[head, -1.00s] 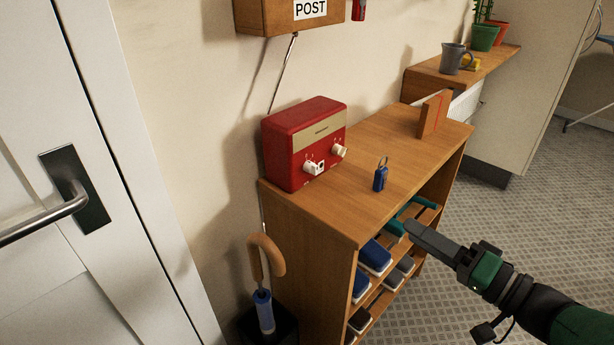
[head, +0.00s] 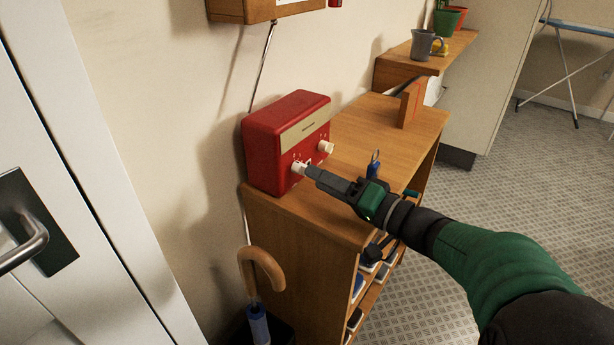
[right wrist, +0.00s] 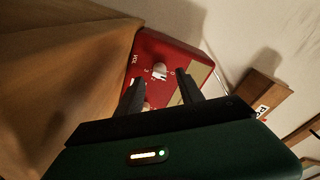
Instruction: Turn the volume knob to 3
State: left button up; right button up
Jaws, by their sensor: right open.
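The red radio (head: 268,150) stands on the wooden shelf unit, with two white knobs on its front. The left one (head: 300,166) is partly hidden by my right gripper (head: 311,173) in the head view; the right one (head: 326,147) is clear. In the right wrist view, lettering like VOL sits beside the near white knob (right wrist: 159,71). My open right gripper (right wrist: 160,76) has one finger on each side of that knob in the picture. I cannot tell whether they touch it. The other knob (right wrist: 147,106) is partly hidden there. The knob's setting is too small to read. My left gripper is out of view.
A brown upright block (head: 411,103) stands farther back. An umbrella handle (head: 262,265) rises beside the unit, near the white door (head: 100,120). A wooden box (head: 255,8) hangs above.

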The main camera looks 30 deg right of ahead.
aim_at(301, 169)
jog(key=x, duration=0.4)
jog(key=shift+w+d+f, duration=0.1)
jog(key=shift+d, duration=0.15)
